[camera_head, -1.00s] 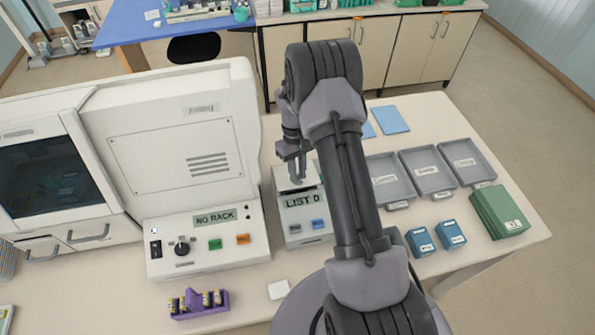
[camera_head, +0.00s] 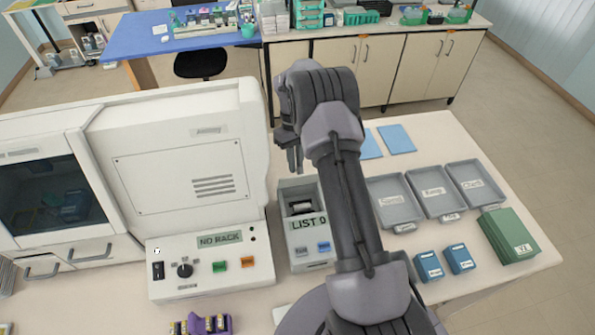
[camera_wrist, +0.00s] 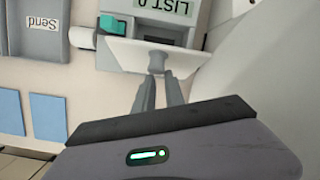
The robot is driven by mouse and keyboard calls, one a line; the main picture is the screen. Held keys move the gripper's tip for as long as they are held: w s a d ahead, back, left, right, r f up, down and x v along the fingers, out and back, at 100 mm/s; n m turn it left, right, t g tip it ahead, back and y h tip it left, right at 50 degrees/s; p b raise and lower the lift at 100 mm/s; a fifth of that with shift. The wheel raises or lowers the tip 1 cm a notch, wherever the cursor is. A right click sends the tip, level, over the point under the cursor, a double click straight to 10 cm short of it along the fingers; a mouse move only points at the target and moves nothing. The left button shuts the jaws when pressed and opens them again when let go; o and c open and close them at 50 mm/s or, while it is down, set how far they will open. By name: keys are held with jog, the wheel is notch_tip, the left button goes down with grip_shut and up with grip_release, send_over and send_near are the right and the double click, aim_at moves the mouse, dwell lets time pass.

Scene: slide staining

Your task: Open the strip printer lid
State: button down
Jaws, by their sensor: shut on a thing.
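The strip printer (camera_head: 306,250) is a small light-grey box with a "LIST 0" display, standing right of the large white machine. Its top bay is uncovered, and a pale roll shows inside. Its white lid (camera_wrist: 120,53) shows in the wrist view as a raised plate with a round grey knob (camera_wrist: 157,62). My gripper (camera_wrist: 158,76) is shut on this knob. In the head view my gripper (camera_head: 294,161) is above the back of the printer, partly hidden by my arm.
The large white machine (camera_head: 180,165) stands close at the left. Grey labelled trays (camera_head: 432,194), blue boxes (camera_head: 429,267) and green boxes (camera_head: 508,236) are at the right. A purple rack (camera_head: 202,325) is at the front edge.

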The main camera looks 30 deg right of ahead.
jog(key=c, duration=2.1)
grip_release()
jog(key=shift+w+d+f, duration=0.15)
jog(key=shift+w+d, duration=0.1)
jog(key=shift+d, duration=0.1)
jog(key=o, duration=0.3)
jog(key=shift+d, duration=0.25)
jog(key=o, duration=0.4)
jog(key=shift+s+d, duration=0.1)
jog(key=shift+d, duration=0.1)
jog(key=shift+o, duration=0.6)
jog(key=shift+s+a, duration=0.1)
jog(key=a+p+v, duration=0.1)
jog(key=p+v, duration=0.2)
jog(key=v, duration=1.4)
jog(key=shift+w+d+r, duration=0.2)
jog(key=shift+w+d, duration=0.05)
jog(key=shift+f, duration=0.1)
